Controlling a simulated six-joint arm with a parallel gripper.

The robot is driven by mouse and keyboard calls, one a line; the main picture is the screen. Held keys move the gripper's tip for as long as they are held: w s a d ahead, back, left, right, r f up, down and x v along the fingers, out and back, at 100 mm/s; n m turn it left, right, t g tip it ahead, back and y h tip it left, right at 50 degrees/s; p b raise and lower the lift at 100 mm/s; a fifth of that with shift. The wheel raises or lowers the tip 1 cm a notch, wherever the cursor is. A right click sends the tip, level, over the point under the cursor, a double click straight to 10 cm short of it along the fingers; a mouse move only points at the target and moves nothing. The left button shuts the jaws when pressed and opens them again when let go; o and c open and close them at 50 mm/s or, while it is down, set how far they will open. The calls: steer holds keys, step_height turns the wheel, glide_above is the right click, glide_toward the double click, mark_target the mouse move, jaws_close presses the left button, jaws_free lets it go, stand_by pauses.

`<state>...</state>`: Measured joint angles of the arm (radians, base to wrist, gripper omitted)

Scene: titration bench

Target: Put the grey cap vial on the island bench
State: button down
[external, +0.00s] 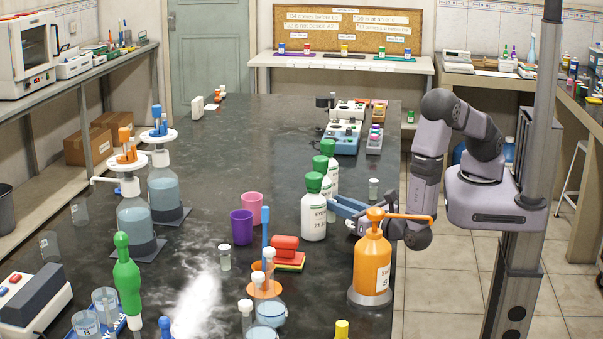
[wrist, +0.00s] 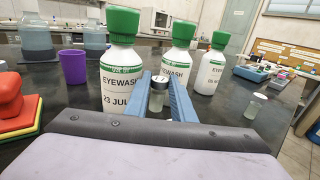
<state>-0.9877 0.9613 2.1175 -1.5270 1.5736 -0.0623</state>
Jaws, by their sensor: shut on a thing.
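My gripper (external: 345,207) is low over the dark island bench (external: 270,140), beside the white eyewash bottles. In the wrist view, its two blue fingers (wrist: 166,100) are shut on a small clear vial with a grey cap (wrist: 158,95). The vial looks upright between the fingertips. In the external view it is hidden behind the bottles and fingers. I cannot tell whether its base touches the bench. Another small vial (external: 374,188) stands apart on the bench near the right edge; it also shows in the wrist view (wrist: 255,106).
Several green-capped eyewash bottles (external: 314,212) stand close to the fingers. An orange pump bottle (external: 372,262) stands in front of my arm. A purple cup (external: 241,227) and red and yellow blocks (external: 287,254) are to the left. The bench's middle is clear toward the back.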

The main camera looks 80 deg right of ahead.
step_height(320, 180, up, 16)
stand_by(0.6)
steer(key=shift+f, duration=0.1)
steer(key=shift+f+b, duration=0.1)
steer(key=shift+b, duration=0.25)
steer(key=s+a+f+n+t+y+b, duration=0.25)
steer(key=s+a+f+y+b, duration=0.2)
steer(key=a, duration=0.35)
steer(key=s+a+f+n+t+y+b, duration=0.1)
steer(key=s+a+f+n+y+b, duration=0.2)
steer(key=s+a+f+b, duration=0.4)
steer(key=s+a+f+n+g+y+b, duration=0.1)
steer(key=s+a+n+y+b, duration=0.25)
steer(key=s+a+y, duration=0.45)
steer(key=s+a+f+n+g+y+b, duration=0.25)
steer(key=s+a+n+y, duration=0.3)
steer(key=a, duration=0.45)
steer(key=shift+m+t+h, duration=0.3)
steer(key=shift+m+h, duration=0.1)
steer(key=shift+m, duration=0.05)
steer(key=x, duration=0.6)
steer(key=p+x, duration=0.1)
steer(key=x, duration=0.4)
steer(key=r+x, duration=0.1)
steer(key=x, duration=0.5)
steer(key=shift+w+a, duration=0.2)
steer(key=shift+a, duration=0.15)
steer(key=shift+f+p, duration=0.45)
steer(key=shift+f, duration=1.3)
